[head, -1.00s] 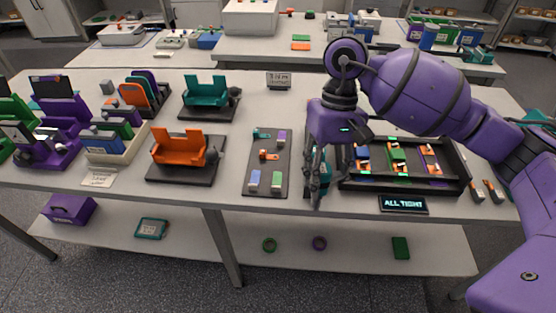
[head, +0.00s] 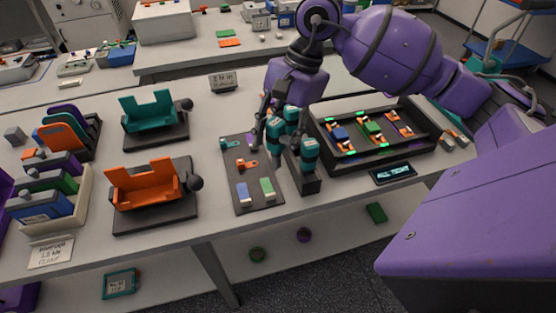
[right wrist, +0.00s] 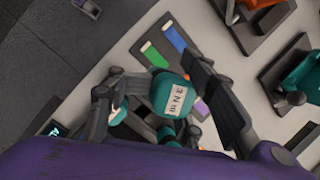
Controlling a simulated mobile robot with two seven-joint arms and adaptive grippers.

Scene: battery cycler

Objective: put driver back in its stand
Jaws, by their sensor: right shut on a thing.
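My right gripper (head: 271,138) is shut on a teal driver (head: 275,132), beside the dark driver stand (head: 311,184). In the right wrist view the held driver (right wrist: 172,93) shows its rounded teal end and a white label reading 3 N m, between the gripper's fingers (right wrist: 160,98). Another teal driver (head: 309,152) stands upright in the front part of the stand. More teal shows behind the gripper, partly hidden. The held driver's lower end is hidden, so I cannot tell whether it touches the stand. My left gripper is not in view.
A dark mat (head: 238,198) with small coloured parts lies just left of the stand. A black tray (head: 345,154) with modules stands close on its right, a lit display (head: 393,173) in front. Orange (head: 146,185) and teal (head: 152,111) cradles stand at left.

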